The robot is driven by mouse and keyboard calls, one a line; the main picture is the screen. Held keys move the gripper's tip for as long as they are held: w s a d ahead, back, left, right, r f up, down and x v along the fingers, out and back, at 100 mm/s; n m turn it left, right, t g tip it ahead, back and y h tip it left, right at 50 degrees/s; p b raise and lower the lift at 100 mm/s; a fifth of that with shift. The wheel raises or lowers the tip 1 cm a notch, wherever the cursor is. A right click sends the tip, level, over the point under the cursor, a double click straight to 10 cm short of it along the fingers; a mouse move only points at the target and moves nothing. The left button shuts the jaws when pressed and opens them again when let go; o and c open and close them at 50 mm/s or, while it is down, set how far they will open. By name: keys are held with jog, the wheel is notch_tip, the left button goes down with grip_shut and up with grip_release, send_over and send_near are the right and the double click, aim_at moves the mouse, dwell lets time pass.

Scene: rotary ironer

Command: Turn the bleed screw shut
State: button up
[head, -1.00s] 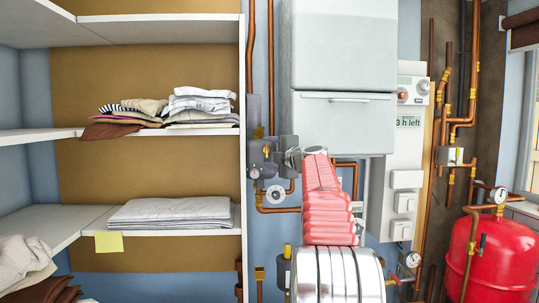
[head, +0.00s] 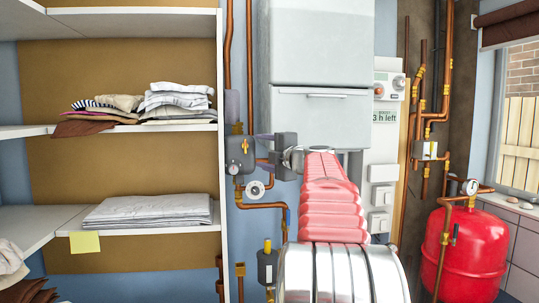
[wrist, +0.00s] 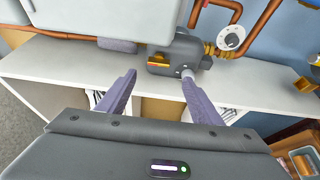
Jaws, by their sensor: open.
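A dark grey pump-like unit (head: 238,155) sits on the copper pipework beside the shelves, and it also shows in the wrist view (wrist: 184,50). A small brass-orange piece (wrist: 160,60) is on its near face. It may be the bleed screw, but it is too small to be sure. My gripper (head: 262,151) is open, with purple-grey fingers pointing left towards the unit. In the wrist view my gripper (wrist: 158,74) has nothing between its fingers. The brass piece appears between and just beyond the fingertips, and the right fingertip overlaps the unit's edge. Contact cannot be told.
A round white-faced fitting (head: 256,188) is below the unit. A white shelf unit (head: 223,200) with folded laundry stands at left. The white boiler (head: 320,120) is behind my arm. A red tank (head: 465,255) stands at right. Copper pipes run close around the unit.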

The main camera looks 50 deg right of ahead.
jog(key=shift+v, duration=2)
jog(key=s+d+f+m+g+h, duration=0.55)
jog(key=s+d+m+h, duration=0.2)
jog(key=d+m, duration=0.2)
notch_tip(320, 180, down, 5)
jog(key=a+m+g, duration=0.3)
jog(key=m, duration=0.1)
jog(key=s+a+f+m+g+y, duration=0.2)
jog(key=s+a+f+m+y, duration=0.15)
jog(key=a+f, duration=1)
jog(key=s+a+f+m+g+y, duration=0.3)
jog(key=a+f, duration=0.5)
jog(key=a, duration=1)
jog(key=s+a+f+n+t+y, duration=0.1)
jog(key=s+a+f+n+y, duration=0.1)
jog(key=a, duration=1.1)
jog(key=s+a+f+n+t+y, duration=0.1)
jog(key=s+a+f+n+y, duration=0.1)
jog(key=a, duration=1.1)
jog(key=shift+s+f+n+y, duration=0.2)
jog(key=shift+s+n+y, duration=0.5)
jog(key=shift+s+y, duration=0.45)
